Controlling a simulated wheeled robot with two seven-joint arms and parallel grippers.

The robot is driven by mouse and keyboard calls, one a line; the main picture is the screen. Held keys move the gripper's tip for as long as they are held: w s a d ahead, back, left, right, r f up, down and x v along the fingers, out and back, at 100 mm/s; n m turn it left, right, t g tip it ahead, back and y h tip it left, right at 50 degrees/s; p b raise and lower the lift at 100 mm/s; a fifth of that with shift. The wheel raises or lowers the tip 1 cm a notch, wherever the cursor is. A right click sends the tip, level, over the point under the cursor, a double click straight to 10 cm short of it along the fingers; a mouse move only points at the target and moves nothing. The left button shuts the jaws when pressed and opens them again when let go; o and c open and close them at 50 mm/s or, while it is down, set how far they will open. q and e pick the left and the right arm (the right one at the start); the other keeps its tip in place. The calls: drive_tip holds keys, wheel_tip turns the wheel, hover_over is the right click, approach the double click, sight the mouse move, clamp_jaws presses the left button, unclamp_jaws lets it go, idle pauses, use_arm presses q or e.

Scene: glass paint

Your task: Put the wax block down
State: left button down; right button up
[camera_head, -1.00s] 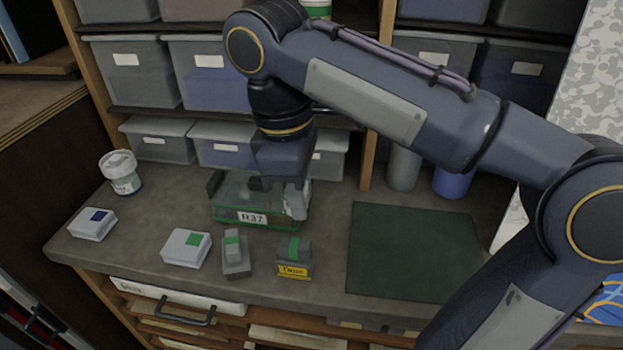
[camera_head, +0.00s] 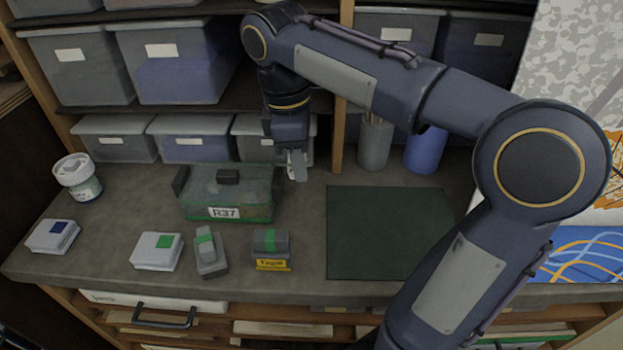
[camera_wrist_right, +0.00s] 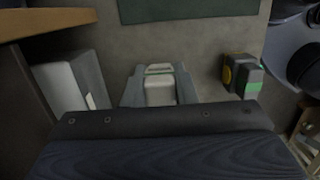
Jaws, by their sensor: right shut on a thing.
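My right gripper (camera_head: 297,172) points down at the back of the counter, just right of the clear green box labelled R37 (camera_head: 225,213). It is shut on a pale block, the wax block (camera_wrist_right: 159,90), which shows between the two grey fingers (camera_wrist_right: 160,82) in the wrist view, with a greenish line near its top end. In the head view the block is a small whitish patch, partly covered by the fingers. I cannot tell whether its underside touches the counter. My left gripper is not in view.
A dark green mat (camera_head: 385,230) lies right of the box. Storage bins (camera_head: 190,138) line the back; cylinders (camera_head: 374,145) stand behind the mat.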

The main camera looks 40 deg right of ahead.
hover_over(314, 193)
drive_tip(key=a, duration=0.1)
wheel_tip(314, 193, down, 4)
drive_tip(key=shift+f, duration=0.1)
drive_tip(key=shift+w+d+f, duration=0.1)
drive_tip(key=shift+d+f, duration=0.05)
drive_tip(key=shift+f, duration=0.75)
drive_tip(key=shift+w+d+f, duration=0.1)
drive_tip(key=shift+d+f, duration=0.05)
drive_tip(key=shift+f, duration=0.75)
drive_tip(key=o, duration=1)
drive_tip(key=shift+f+b, duration=0.25)
drive_tip(key=shift+b, duration=0.15)
wheel_tip(314, 193, up, 8)
drive_tip(key=p, duration=0.1)
drive_tip(key=shift+w+a, duration=0.2)
drive_tip(key=shift+a, duration=0.2)
